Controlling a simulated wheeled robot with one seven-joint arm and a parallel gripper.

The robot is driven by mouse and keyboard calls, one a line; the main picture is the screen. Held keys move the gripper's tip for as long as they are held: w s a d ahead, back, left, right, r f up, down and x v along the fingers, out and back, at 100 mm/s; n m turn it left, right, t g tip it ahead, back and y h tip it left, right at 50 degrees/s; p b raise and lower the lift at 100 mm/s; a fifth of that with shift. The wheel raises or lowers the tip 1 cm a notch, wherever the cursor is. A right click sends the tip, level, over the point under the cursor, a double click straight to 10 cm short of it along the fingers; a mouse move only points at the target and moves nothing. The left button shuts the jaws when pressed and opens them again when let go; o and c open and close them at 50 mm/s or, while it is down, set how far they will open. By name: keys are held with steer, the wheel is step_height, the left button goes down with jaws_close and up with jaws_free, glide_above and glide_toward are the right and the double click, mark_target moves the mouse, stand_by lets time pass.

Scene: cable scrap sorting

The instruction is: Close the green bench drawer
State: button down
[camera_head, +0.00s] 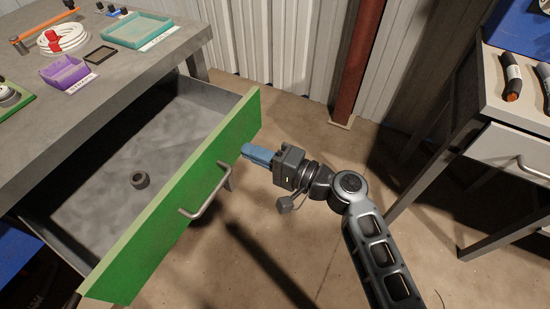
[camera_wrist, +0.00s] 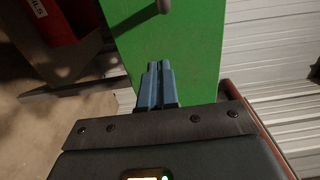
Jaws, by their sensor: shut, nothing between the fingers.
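The green bench drawer (camera_head: 165,215) is pulled well out from under the grey bench. Its green front has a metal bar handle (camera_head: 206,192), and a small dark ring (camera_head: 140,180) lies inside on the drawer floor. My gripper (camera_head: 245,152) is shut and empty, with its blue fingers pointing at the outer face of the green front, near its far end. In the wrist view the shut fingertips (camera_wrist: 159,68) are over the green front (camera_wrist: 190,45), with part of the handle (camera_wrist: 162,6) at the top. I cannot tell whether the fingertips touch the front.
The grey bench (camera_head: 110,60) holds a purple tray (camera_head: 64,73), a teal tray (camera_head: 137,30) and a white cable coil (camera_head: 62,39). A second table (camera_head: 520,115) stands at the right. A rust-coloured post (camera_head: 357,60) stands at the back wall. The floor before the drawer is clear.

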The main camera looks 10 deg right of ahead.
mark_target(169, 126)
steer(key=shift+x, duration=0.8)
steer(key=shift+a, duration=0.1)
steer(key=b+x, duration=1.2)
steer(key=x, duration=1.1)
steer(key=shift+w+f, duration=0.1)
steer(key=shift+w+a+b, duration=0.3)
steer(key=shift+a+b, duration=0.1)
steer(key=shift+a, duration=0.05)
steer(key=shift+r, duration=0.4)
steer(key=shift+a, duration=0.15)
